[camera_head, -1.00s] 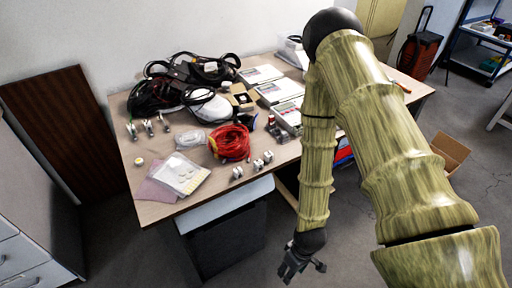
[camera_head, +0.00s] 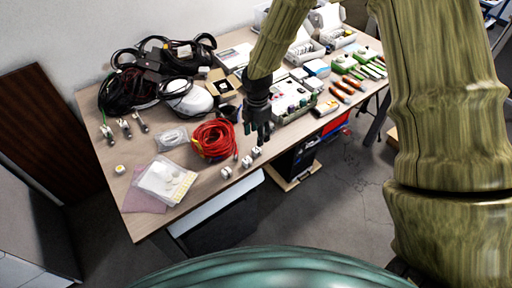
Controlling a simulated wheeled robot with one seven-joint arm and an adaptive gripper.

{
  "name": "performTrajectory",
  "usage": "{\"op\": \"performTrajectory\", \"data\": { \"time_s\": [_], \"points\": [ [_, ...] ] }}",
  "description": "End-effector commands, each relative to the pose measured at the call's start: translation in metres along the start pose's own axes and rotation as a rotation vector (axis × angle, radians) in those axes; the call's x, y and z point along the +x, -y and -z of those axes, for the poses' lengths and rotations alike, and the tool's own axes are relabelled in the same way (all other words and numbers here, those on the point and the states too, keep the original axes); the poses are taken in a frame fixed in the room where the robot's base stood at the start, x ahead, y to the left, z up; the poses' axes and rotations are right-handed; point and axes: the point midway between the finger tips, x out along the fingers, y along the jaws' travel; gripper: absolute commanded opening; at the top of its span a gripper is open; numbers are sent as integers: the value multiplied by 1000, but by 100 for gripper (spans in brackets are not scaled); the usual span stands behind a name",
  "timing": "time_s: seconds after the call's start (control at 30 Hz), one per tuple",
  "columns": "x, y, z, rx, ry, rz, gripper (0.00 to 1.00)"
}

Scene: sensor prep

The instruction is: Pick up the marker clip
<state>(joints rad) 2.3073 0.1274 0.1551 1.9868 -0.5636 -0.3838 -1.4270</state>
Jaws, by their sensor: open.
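My gripper (camera_head: 262,136) points down near the front edge of the table, just right of the red cable coil. It is open, and I see nothing between its fingers, though they are small and dark here. Several small white pieces lie along the front edge: one to the left (camera_head: 226,172), one in the middle (camera_head: 247,161) and one close to my fingertips (camera_head: 256,152). One of these may be the marker clip, but they are too small to tell. A small white and yellow piece (camera_head: 120,169) lies at the left side of the table.
The red cable coil (camera_head: 213,138) lies left of my gripper. A clear bag of white discs (camera_head: 166,182) lies on a pink sheet (camera_head: 143,200). Black cables (camera_head: 125,95) fill the back left. Screwdriver-like tools (camera_head: 350,82) and open boxes (camera_head: 303,52) stand at the right.

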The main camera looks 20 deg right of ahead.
Motion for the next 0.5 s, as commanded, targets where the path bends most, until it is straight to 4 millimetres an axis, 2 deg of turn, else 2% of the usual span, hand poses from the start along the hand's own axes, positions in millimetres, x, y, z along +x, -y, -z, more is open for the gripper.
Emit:
{"op": "performTrajectory", "data": {
  "time_s": [0.2,0.5],
  "points": [
    [29,-5,4,-6,-2,5,48],
    [44,-4,3,-2,-2,3,48]
  ]
}}
